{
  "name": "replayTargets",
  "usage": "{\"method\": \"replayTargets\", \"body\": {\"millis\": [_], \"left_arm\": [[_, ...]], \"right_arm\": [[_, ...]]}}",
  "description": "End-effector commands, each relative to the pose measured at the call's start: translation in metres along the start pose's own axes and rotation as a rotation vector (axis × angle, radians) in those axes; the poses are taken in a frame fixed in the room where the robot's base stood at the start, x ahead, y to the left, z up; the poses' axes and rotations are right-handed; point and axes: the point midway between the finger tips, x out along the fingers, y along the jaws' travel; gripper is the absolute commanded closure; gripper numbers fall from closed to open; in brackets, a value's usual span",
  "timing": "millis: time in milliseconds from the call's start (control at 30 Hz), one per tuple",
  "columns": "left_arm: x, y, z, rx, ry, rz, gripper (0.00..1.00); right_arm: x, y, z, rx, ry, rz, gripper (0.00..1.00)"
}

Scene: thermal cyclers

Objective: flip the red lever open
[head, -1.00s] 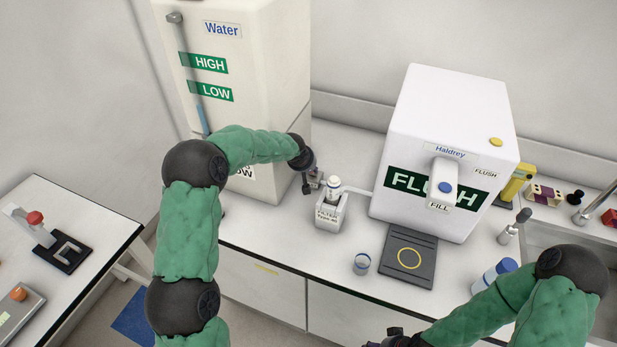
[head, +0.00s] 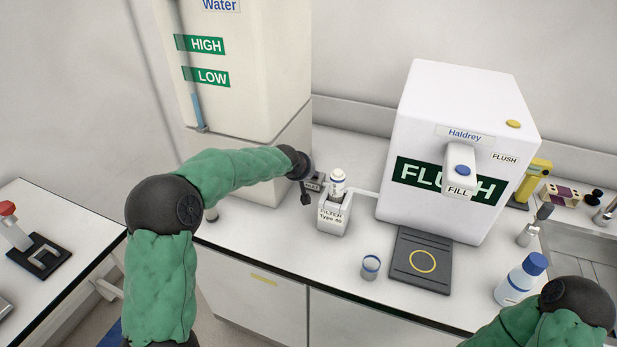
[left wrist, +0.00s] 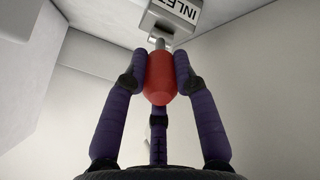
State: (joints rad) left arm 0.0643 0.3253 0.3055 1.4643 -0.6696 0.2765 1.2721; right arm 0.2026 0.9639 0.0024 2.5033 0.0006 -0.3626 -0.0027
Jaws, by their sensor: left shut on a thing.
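The red lever (left wrist: 160,82) shows in the left wrist view, with its rounded red grip joined to a short metal stem below a grey block labelled INLET (left wrist: 178,13). The purple fingers of my left gripper (left wrist: 161,64) close around the red grip from its sides. In the head view my left gripper (head: 306,194) is at the small grey inlet block (head: 315,183), left of the filter (head: 333,215). The lever is hidden there behind the gripper and wrist. My right arm shows at the lower right, but its gripper is out of frame.
The white water tank (head: 245,80) stands close behind my left arm. The Haldrey machine (head: 455,125) stands right of the filter. A small cup (head: 370,268), a dark pad (head: 421,262) and a blue-capped bottle (head: 520,281) are on the counter.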

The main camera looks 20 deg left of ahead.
Motion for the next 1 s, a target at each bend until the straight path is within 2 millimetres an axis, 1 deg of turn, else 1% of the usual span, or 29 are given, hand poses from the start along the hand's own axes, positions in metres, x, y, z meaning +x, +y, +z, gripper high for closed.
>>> {"method": "replayTargets", "body": {"millis": [33, 500, 533, 567, 600, 633, 1000], "left_arm": [[0.0030, -0.0029, 0.0047, 0.001, -0.006, -0.003, 1.00], [0.0030, -0.0030, 0.0052, 0.001, -0.005, -0.002, 1.00], [0.0030, -0.0031, 0.0053, 0.001, -0.006, -0.002, 0.69], [0.0031, -0.0031, 0.0054, 0.001, -0.006, -0.002, 0.61], [0.0031, -0.0031, 0.0053, 0.001, -0.006, -0.002, 0.50], [0.0029, -0.0030, 0.0051, 0.001, -0.005, -0.002, 0.48], [-0.0011, -0.0009, 0.0016, 0.001, 0.001, 0.003, 0.48]], "right_arm": [[0.0025, 0.0009, -0.0002, 0.000, 0.000, 0.000, 0.36], [0.0035, 0.0012, -0.0003, 0.000, 0.000, 0.000, 0.36], [0.0035, 0.0012, -0.0002, 0.000, 0.000, 0.000, 0.36], [0.0035, 0.0012, -0.0003, 0.000, 0.000, 0.000, 0.36], [0.0035, 0.0013, -0.0002, 0.000, 0.000, 0.000, 0.36], [0.0035, 0.0013, -0.0002, 0.000, 0.000, 0.000, 0.36], [0.0035, 0.0013, -0.0003, 0.000, 0.000, 0.000, 0.36]]}}
